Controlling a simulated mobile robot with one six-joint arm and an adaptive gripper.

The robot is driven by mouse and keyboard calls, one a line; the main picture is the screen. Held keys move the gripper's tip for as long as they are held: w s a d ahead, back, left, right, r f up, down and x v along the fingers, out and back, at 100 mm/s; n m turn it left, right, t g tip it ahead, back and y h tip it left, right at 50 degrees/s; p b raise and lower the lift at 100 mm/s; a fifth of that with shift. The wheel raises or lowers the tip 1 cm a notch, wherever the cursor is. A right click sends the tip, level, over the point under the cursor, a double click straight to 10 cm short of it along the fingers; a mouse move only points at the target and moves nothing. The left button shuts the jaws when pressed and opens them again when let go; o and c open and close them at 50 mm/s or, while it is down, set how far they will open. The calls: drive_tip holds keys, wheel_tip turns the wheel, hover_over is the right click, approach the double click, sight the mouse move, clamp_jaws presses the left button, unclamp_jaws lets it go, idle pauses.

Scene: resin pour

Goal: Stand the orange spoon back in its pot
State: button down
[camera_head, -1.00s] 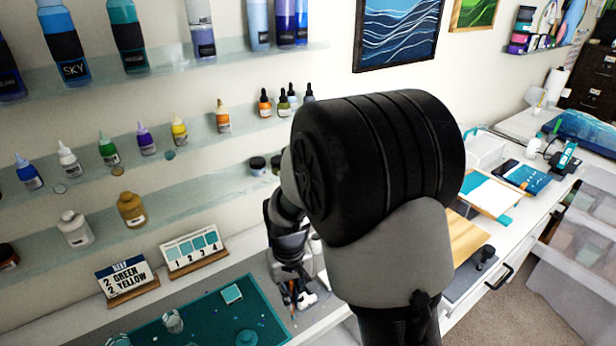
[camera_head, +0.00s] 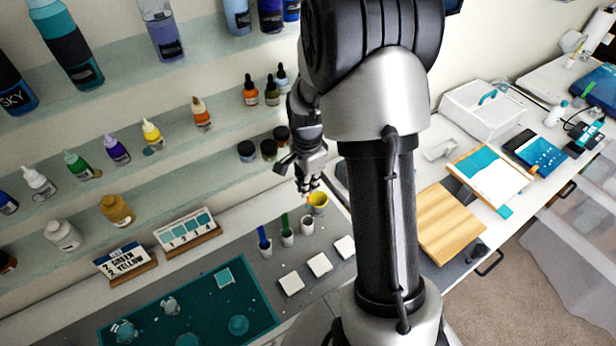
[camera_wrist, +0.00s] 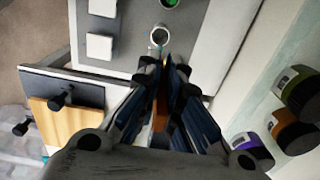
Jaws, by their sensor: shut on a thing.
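My gripper (camera_head: 308,184) is shut on the orange spoon, close to the yellow cup in the head view. In the wrist view my gripper (camera_wrist: 165,68) points up the picture, with the narrow orange spoon (camera_wrist: 161,104) between its fingers; much of the spoon is hidden. A white pot (camera_head: 307,224) with no spoon showing stands just below my gripper in the head view. Its round opening (camera_wrist: 159,36) lies just beyond the fingertips in the wrist view. Beside it stand a pot with a green spoon (camera_head: 286,222) and a pot with a blue spoon (camera_head: 262,236).
The yellow cup (camera_head: 318,203) stands close to my gripper. White square tiles (camera_head: 319,265) lie in front of the pots. A teal mat (camera_head: 250,300) holds clear cups at left. Dark-lidded jars (camera_head: 268,150) sit on the shelf behind. A wooden board (camera_head: 450,222) is at right.

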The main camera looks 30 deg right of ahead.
sight(307, 205)
drive_tip(key=shift+f+b, duration=3.95)
drive_tip(key=shift+f, duration=1.55)
drive_tip(key=c, duration=1.7)
unclamp_jaws()
wheel_tip(307, 205, up, 12)
drive_tip(key=shift+r, duration=0.1)
drive_tip(key=shift+a, duration=0.1)
